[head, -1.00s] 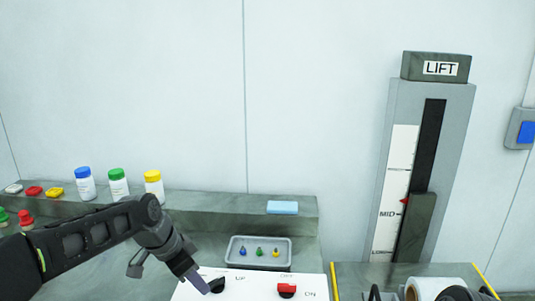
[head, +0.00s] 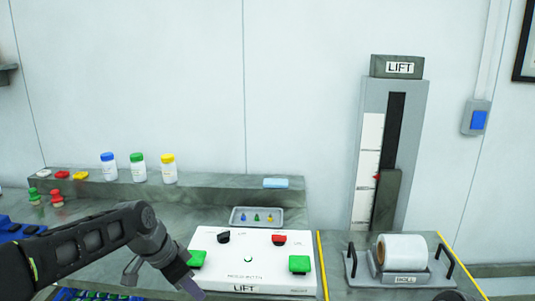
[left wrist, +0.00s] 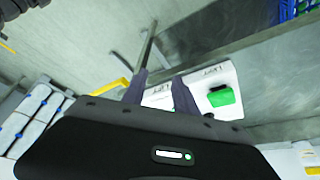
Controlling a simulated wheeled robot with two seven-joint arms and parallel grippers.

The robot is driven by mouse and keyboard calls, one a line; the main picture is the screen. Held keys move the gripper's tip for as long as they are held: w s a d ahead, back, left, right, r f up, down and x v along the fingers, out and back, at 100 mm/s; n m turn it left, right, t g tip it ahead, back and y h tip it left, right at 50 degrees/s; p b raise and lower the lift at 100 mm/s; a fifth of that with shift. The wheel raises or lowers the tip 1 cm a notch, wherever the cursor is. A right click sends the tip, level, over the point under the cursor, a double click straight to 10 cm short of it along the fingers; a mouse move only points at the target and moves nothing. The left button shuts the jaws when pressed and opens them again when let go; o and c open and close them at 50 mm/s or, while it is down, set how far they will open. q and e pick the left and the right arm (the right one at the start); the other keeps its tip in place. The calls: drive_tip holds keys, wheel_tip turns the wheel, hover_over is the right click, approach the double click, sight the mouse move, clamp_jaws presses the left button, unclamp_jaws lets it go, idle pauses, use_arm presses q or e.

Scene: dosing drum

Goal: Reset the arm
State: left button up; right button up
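My left gripper (head: 190,284) is at the front left edge of the white LIFT control box (head: 245,272), close to its left green button (head: 197,259). In the left wrist view its two fingers (left wrist: 160,88) stand apart with nothing seen between them, and the box (left wrist: 215,78) shows beyond them. The box also has a black knob (head: 224,237), a red knob (head: 279,239) and a right green button (head: 299,264). My right gripper cannot be made out.
A lift column (head: 366,190) with a red pointer stands at the right. A roll on a handled holder (head: 402,279) is beside the box. A small tray (head: 238,216) lies behind the box. Several capped bottles stand on the back ledge (head: 225,187). A blue rack (head: 85,295) is at front left.

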use_arm(q)
drive_tip(key=w+d+f+n+t+h, duration=0.1)
drive_tip(key=w+d+f+n, duration=0.15)
drive_tip(key=f, duration=0.35)
drive_tip(key=w+d+f+n+t, duration=0.1)
drive_tip(key=d+f+n+t, duration=0.1)
drive_tip(key=f+n, duration=0.25)
drive_tip(key=s+d+f+n, duration=0.25)
drive_tip(key=s+f, duration=0.35)
drive_tip(key=f, duration=0.5)
drive_tip(key=s+d+f+g, duration=0.1)
drive_tip(key=s+f, duration=0.4)
drive_tip(key=s, duration=0.3)
drive_tip(key=s+d+f+n+g, duration=0.1)
drive_tip(key=s+f+g, duration=0.1)
drive_tip(key=s+f, duration=0.4)
drive_tip(key=s+d+f+n+g, duration=0.1)
drive_tip(key=s+f, duration=0.4)
drive_tip(key=s, duration=0.7)
drive_tip(key=shift+s+d+f+g, duration=0.2)
drive_tip(key=shift+f+g, duration=0.05)
drive_tip(key=shift+g, duration=0.45)
